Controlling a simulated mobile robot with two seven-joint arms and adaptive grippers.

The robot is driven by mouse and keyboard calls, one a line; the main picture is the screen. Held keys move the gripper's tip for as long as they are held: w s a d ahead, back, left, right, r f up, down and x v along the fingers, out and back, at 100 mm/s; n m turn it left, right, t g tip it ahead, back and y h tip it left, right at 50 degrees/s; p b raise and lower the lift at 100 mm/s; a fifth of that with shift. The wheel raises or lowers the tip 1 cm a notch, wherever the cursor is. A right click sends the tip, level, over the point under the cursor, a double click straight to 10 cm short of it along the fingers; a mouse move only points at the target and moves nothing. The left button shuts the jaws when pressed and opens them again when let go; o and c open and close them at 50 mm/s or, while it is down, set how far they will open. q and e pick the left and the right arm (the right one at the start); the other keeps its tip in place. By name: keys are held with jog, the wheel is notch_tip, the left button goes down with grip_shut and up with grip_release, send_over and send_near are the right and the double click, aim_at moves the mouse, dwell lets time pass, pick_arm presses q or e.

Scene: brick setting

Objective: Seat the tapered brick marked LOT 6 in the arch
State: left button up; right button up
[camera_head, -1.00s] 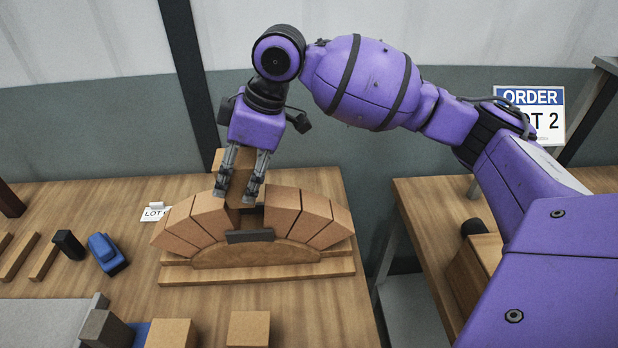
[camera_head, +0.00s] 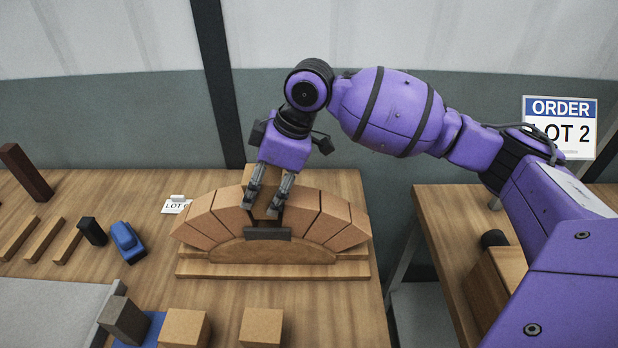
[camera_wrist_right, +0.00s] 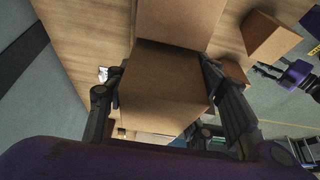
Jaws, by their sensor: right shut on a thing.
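My right gripper (camera_head: 267,200) is shut on a tapered brick (camera_head: 265,206) at the top of the arch (camera_head: 215,222). The brick is between the two fingers at the crown gap, with arch bricks on both sides. I cannot tell whether it touches them or is fully down. In the right wrist view, the brick (camera_wrist_right: 165,85) fills the space between the fingers (camera_wrist_right: 165,100). No lot mark on it is readable. A small white card (camera_head: 176,206) reading "LOT", its number partly cut off, lies left of the arch. My left gripper is not in view.
An order sign (camera_head: 559,125) at the right shows "LOT 2", partly covered by my arm. Two loose blocks (camera_head: 184,328) (camera_head: 261,327) stand in front of the arch. A blue tool (camera_head: 127,242), a dark block (camera_head: 92,231) and wooden strips (camera_head: 42,240) lie left.

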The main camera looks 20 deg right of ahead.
jog(key=o, duration=1.4)
jog(key=shift+w+r, duration=0.1)
jog(key=shift+r, duration=0.15)
jog(key=v, duration=1.2)
jog(key=shift+r, duration=0.3)
jog(key=shift+f, duration=0.1)
